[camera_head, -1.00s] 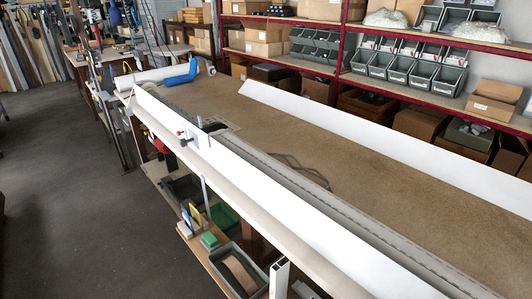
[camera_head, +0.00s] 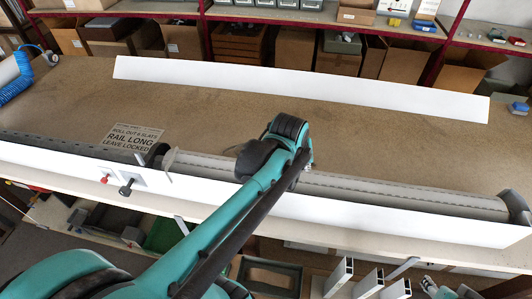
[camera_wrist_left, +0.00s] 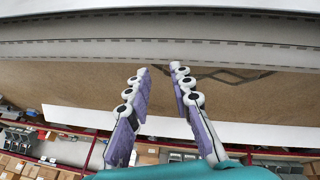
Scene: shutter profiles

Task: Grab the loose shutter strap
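A thin dark strap (camera_wrist_left: 230,73) lies in a loose zigzag on the brown bench top, just beside the grey slatted profile, in the left wrist view. In the head view I cannot make it out clearly near my arm. My left gripper (camera_wrist_left: 160,70) is open and empty, its two purple-padded fingers apart. The strap is to the right of the fingertips in the wrist view, partly behind the right finger. In the head view my teal left arm reaches over the grey shutter profile (camera_head: 400,195), and its fingers are hidden. My right gripper is not in view.
A long white profile (camera_head: 300,88) lies at the back of the bench (camera_head: 420,150). A white front rail (camera_head: 360,218) has red and black knobs. A sign (camera_head: 132,137) says to leave the rail locked. Shelves with boxes stand behind.

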